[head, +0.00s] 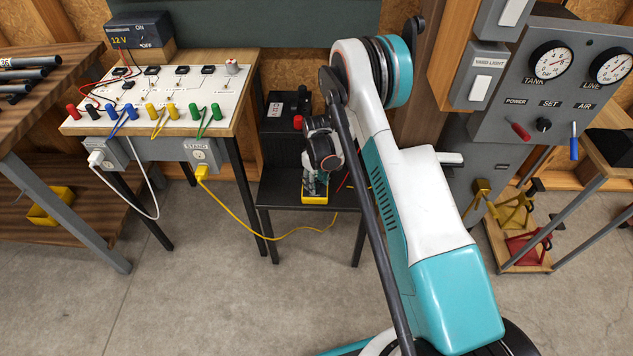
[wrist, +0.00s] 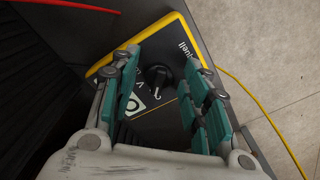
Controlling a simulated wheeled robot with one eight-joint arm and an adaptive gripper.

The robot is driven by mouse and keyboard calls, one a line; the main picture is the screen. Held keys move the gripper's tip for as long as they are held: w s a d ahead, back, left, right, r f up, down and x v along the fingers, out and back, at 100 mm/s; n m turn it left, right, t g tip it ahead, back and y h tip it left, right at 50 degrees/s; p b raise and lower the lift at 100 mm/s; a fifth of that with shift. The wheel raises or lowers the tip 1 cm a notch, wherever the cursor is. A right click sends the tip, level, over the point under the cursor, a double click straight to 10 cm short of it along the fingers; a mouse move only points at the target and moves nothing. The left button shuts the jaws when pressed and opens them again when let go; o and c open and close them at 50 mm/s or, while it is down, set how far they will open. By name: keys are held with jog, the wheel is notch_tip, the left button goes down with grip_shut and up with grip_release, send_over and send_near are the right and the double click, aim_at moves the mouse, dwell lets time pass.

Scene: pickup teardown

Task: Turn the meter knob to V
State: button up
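The meter is a dark-faced box with a yellow edge (head: 314,198), lying on a small black table. In the wrist view its yellow rim (wrist: 160,27) runs around the dark face. The black round knob (wrist: 157,76) sits on that face between my gripper's fingers. A V mark (wrist: 138,89) and other white marks show beside the knob, partly covered by the left finger. Which mark the knob points at is unclear. My gripper (wrist: 160,68) is open, with one finger on each side of the knob and a gap to each. In the head view my gripper (head: 314,181) points down over the meter.
A black box with a red knob (head: 298,121) stands behind the meter on the black table (head: 283,194). A yellow cable (head: 240,218) runs to the left bench. A red lead (wrist: 70,6) shows in the wrist view. Gauge panel (head: 553,100) stands at right.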

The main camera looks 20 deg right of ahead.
jog(key=c, duration=0.9)
jog(key=shift+m, duration=0.3)
jog(key=shift+c, duration=0.2)
jog(key=m, duration=0.4)
jog(key=shift+a, duration=0.15)
jog(key=shift+a+m, duration=0.15)
jog(key=shift+m, duration=1.85)
jog(key=o, duration=1)
